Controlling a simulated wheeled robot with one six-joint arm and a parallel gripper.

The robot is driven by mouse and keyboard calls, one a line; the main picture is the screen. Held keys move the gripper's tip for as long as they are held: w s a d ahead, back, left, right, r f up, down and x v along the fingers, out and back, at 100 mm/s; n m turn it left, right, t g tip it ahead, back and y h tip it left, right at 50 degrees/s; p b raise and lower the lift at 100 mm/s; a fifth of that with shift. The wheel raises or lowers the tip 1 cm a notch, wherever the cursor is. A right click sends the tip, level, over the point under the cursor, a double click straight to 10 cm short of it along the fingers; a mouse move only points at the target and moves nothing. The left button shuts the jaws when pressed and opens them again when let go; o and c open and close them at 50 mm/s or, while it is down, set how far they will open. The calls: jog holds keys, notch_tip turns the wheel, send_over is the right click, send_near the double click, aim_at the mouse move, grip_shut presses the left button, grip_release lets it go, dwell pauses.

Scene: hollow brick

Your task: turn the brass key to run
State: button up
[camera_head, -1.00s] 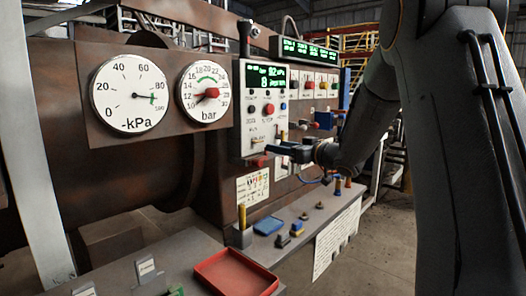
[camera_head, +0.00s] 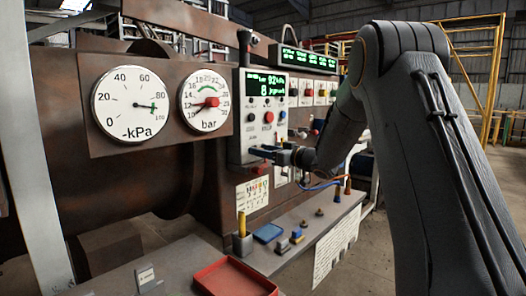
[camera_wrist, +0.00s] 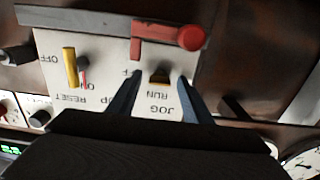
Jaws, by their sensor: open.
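The brass key (camera_wrist: 159,75) sits in the white control panel (camera_wrist: 110,60) near the labels JOG and RUN, which appear upside down in the wrist view. My gripper (camera_wrist: 160,76) is open, with one dark finger on each side of the key. I cannot tell whether either finger touches it. In the head view my gripper (camera_head: 264,152) is at the lower part of the panel, and the key is hidden there.
A red lever with a round knob (camera_wrist: 191,38) is close beyond the fingers. A yellow handle (camera_wrist: 70,67) stands beside it on the panel. A red tray (camera_head: 235,278) is in front.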

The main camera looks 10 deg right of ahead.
jog(key=c, duration=1.1)
jog(key=shift+o, duration=0.2)
jog(key=shift+n, duration=0.3)
jog(key=shift+d+n+b, duration=0.1)
jog(key=shift+n+b, duration=6.95)
jog(key=shift+n, duration=1.55)
